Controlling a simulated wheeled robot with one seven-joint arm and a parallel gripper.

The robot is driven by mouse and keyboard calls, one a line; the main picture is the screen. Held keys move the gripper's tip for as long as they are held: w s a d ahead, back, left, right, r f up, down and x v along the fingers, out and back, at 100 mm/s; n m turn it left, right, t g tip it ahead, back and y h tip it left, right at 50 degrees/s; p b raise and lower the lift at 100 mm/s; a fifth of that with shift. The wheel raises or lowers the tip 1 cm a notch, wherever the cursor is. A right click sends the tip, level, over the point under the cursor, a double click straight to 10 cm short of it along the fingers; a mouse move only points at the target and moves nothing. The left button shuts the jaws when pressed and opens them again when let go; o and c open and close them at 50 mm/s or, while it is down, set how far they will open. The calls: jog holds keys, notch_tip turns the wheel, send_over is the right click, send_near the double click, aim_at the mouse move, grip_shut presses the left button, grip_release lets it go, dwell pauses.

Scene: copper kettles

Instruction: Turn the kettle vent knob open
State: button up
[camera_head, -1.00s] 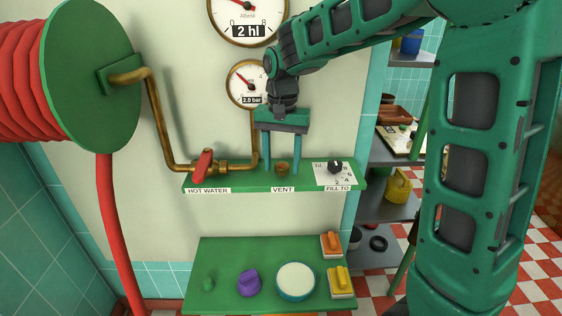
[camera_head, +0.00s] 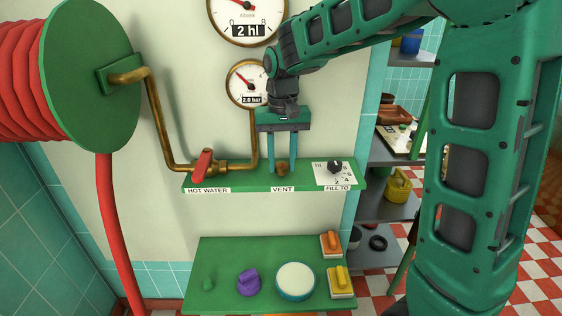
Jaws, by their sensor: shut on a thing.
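The vent knob (camera_head: 282,168) is a small brown knob on the green shelf panel, above the label VENT (camera_head: 282,190). My gripper (camera_head: 282,165) points down from above, with its two green fingers on either side of the knob. The fingers are closed in on the knob and grip it. The knob is partly hidden by the fingers, so its exact turn angle is hard to tell.
The red hot water valve (camera_head: 202,165) on its brass pipe stands left of my gripper. A black FILL TO dial (camera_head: 335,167) stands close on the right. A lower green panel (camera_head: 225,258) carries coloured knobs and switches. Gauges (camera_head: 247,84) hang on the wall behind.

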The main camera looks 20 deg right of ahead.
aim_at(283, 164)
jog(key=n, duration=0.4)
jog(key=shift+n, duration=0.3)
jog(key=shift+d+n, duration=0.1)
jog(key=shift+n, duration=1.8)
jog(key=o, duration=1)
jog(key=shift+o, duration=0.2)
notch_tip(283, 164, up, 11)
jog(key=shift+d+f, duration=0.1)
